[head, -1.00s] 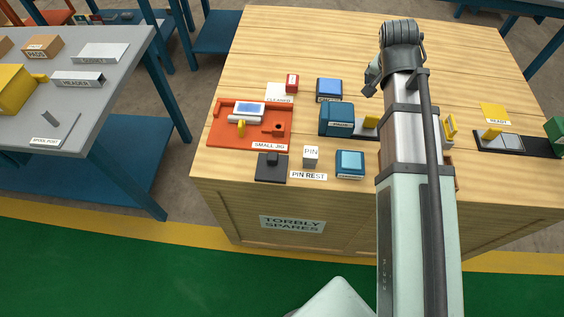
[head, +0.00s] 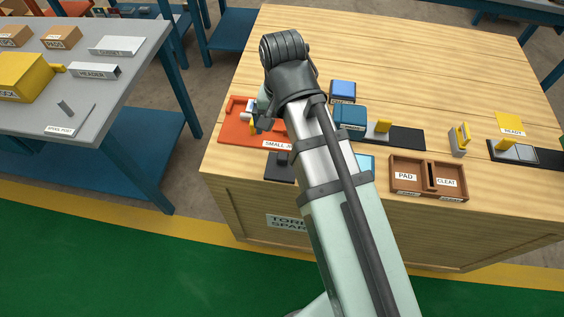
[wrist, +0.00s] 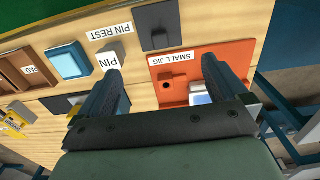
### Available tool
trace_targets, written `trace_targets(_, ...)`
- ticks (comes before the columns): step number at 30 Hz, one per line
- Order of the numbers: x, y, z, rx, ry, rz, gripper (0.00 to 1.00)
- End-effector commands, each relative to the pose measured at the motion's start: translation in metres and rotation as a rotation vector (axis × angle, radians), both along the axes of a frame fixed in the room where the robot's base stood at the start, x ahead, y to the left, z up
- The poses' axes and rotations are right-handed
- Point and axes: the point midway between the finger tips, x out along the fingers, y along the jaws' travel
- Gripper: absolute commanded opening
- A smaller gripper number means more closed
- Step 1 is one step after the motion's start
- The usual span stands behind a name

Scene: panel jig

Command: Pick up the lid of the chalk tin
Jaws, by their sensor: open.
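No label reading chalk tin is legible, so I cannot tell which thing it is or where its lid lies. A light-blue square-topped box (wrist: 68,60) sits left of the white PIN block (wrist: 108,60) in the wrist view. In the head view only a sliver of this box (head: 367,164) shows beside my arm. A darker blue box (head: 349,117) and a small blue box (head: 342,91) stand farther back. My gripper (wrist: 162,68) is open and empty, its fingers apart above the bench near the orange small jig (wrist: 220,62). In the head view my arm partly hides the jig.
A brown tray (head: 430,163) with PAD and CLEAT compartments lies right of my arm. A black plate (wrist: 157,25) lies beside the orange jig. Yellow-handled fixtures (head: 383,126) stand toward the right. The back of the wooden bench is clear.

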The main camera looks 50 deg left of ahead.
Motion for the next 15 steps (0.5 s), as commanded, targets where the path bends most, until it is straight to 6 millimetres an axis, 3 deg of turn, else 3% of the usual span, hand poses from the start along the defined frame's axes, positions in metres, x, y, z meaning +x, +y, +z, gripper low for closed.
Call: trace_targets(15,0.0,-0.001,-0.063,-0.001,0.0,0.0,1.0)
